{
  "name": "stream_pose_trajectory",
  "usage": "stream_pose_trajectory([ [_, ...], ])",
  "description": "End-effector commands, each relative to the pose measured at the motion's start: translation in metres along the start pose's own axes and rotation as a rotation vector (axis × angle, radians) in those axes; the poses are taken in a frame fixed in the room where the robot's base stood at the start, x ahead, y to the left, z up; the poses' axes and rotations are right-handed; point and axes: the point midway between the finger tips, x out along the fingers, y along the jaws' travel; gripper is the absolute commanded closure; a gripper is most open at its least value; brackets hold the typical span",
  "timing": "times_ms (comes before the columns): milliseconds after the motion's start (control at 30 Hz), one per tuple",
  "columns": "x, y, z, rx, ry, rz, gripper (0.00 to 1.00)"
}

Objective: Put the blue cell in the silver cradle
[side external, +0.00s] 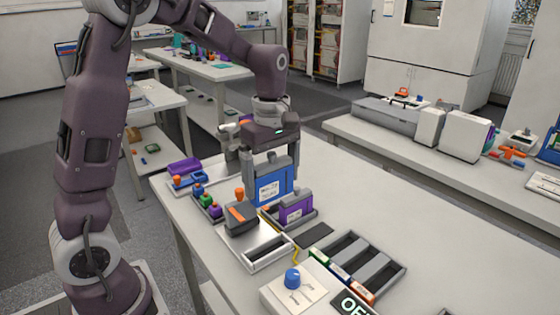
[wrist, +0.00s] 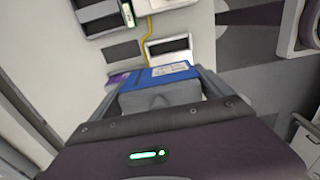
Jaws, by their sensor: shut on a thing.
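My gripper (side external: 271,170) is shut on the blue cell (side external: 275,190), a flat upright block with a white label. The cell hangs between the fingers, seemingly above the bench and behind the silver cradle (side external: 262,258) in the side view. The cell's underside is partly hidden by things in front. The silver cradle is a pale metal frame with an empty dark slot. In the wrist view the blue cell (wrist: 158,76) sits between the fingers, and the silver cradle (wrist: 170,42) shows beyond it, apart from it in the picture.
A purple cell (side external: 296,209) stands in a holder right of the blue cell. A grey block with an orange stripe (side external: 240,214) stands by the cradle's left. A dark slotted rack (side external: 362,262) and blue-knob box (side external: 292,284) are at the front.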

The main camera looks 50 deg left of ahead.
Motion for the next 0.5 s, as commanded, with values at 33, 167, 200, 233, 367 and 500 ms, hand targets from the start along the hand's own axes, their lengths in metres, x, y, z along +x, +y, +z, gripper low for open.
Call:
stream_pose_trajectory([
  [33,0.0,-0.009,0.005,0.003,-0.001,0.002,0.74],
  [167,0.003,-0.03,0.017,0.005,-0.003,0.002,0.74],
  [200,0.012,-0.029,0.017,0.003,-0.003,-0.002,0.74],
  [233,0.018,-0.029,0.016,0.002,-0.003,-0.003,0.74],
  [367,0.04,-0.029,0.016,0.0,-0.003,-0.003,0.74],
  [500,0.059,-0.028,0.016,0.001,-0.003,-0.001,0.74],
])
